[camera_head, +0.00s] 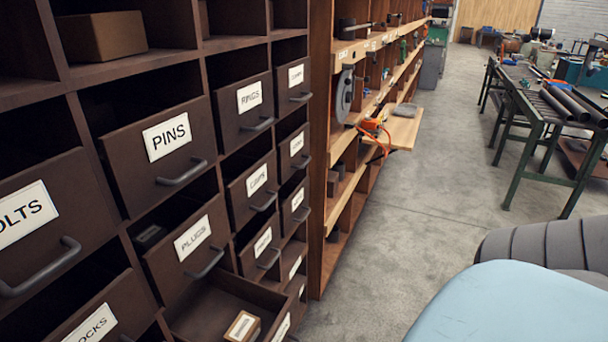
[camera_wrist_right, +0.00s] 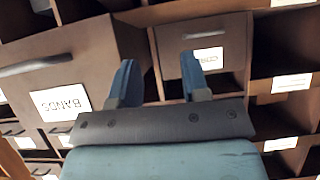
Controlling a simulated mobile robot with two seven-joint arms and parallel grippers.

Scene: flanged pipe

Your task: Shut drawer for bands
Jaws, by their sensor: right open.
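The drawer labelled BANDS (camera_wrist_right: 92,70) shows upside down in the right wrist view, at the left, with its dark bar handle and white label. It looks large and close. In the head view one drawer (camera_head: 205,308) at the bottom stands pulled out with a small box inside; its label is cut off, so I cannot read whether it is the bands one. My right gripper (camera_wrist_right: 157,62) is open, its blue fingers apart and nothing seen between them, beside the BANDS drawer front in the picture. I cannot tell whether it touches. My left gripper is not in view.
Drawers labelled PINS (camera_head: 165,150) and PLUGS (camera_head: 190,250) are in the dark cabinet at left. A wooden shelf unit (camera_head: 322,180) stands beyond it. The grey floor (camera_head: 420,230) is clear, and a green-legged workbench (camera_head: 540,115) stands at the right.

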